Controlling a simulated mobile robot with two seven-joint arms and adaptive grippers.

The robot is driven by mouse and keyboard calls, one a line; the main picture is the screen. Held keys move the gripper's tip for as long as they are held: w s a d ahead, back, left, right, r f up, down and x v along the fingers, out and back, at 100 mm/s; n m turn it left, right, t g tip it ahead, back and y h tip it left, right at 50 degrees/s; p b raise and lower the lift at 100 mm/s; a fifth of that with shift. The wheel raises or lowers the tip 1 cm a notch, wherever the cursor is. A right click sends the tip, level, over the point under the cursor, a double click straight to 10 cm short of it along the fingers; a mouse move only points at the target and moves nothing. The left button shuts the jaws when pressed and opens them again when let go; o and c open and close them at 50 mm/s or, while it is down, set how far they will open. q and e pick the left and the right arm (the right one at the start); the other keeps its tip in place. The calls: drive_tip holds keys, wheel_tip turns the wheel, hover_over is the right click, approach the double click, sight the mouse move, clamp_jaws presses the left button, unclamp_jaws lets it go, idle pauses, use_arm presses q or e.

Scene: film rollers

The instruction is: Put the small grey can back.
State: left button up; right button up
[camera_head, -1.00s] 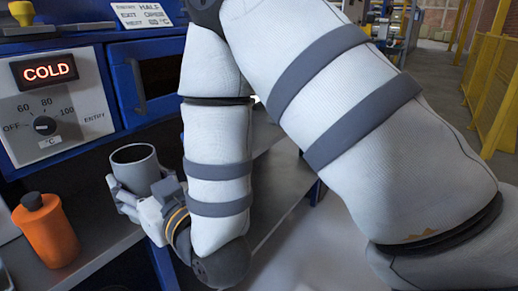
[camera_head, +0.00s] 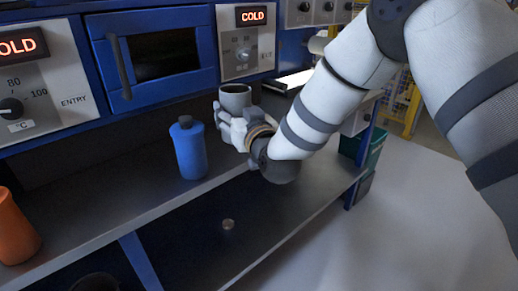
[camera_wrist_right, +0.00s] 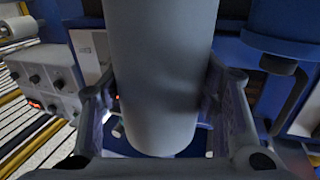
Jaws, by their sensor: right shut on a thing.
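The small grey can (camera_head: 235,97) is upright with an open top, in the middle of the head view. My right gripper (camera_head: 232,122) is shut around its body and holds it above the shelf, right of the blue bottle. In the right wrist view the can (camera_wrist_right: 160,75) fills the middle, with a finger of my right gripper (camera_wrist_right: 160,115) on each side. The lower part of the can is largely hidden by the gripper in the head view. My left gripper is not in view.
A blue bottle (camera_head: 188,148) stands on the upper shelf (camera_head: 130,195) left of my gripper. An orange bottle (camera_head: 14,230) is at the far left. Control panels (camera_head: 245,45) and an oven-like door (camera_head: 160,55) are behind.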

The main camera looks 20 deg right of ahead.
drive_tip(key=w, duration=0.6)
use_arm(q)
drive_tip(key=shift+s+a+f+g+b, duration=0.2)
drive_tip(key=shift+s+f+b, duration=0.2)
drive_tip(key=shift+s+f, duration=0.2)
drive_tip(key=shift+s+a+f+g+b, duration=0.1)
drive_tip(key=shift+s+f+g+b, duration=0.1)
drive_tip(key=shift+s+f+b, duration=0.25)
use_arm(e)
drive_tip(key=shift+d+f, duration=0.2)
drive_tip(key=shift+f, duration=1.9)
drive_tip(key=shift+d+f, duration=0.2)
drive_tip(key=shift+f, duration=1.85)
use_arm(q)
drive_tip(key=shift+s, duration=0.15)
use_arm(e)
drive_tip(key=shift+s, duration=0.1)
drive_tip(key=shift+f, duration=0.1)
drive_tip(key=o, duration=1.6)
drive_tip(key=shift+c, duration=0.2)
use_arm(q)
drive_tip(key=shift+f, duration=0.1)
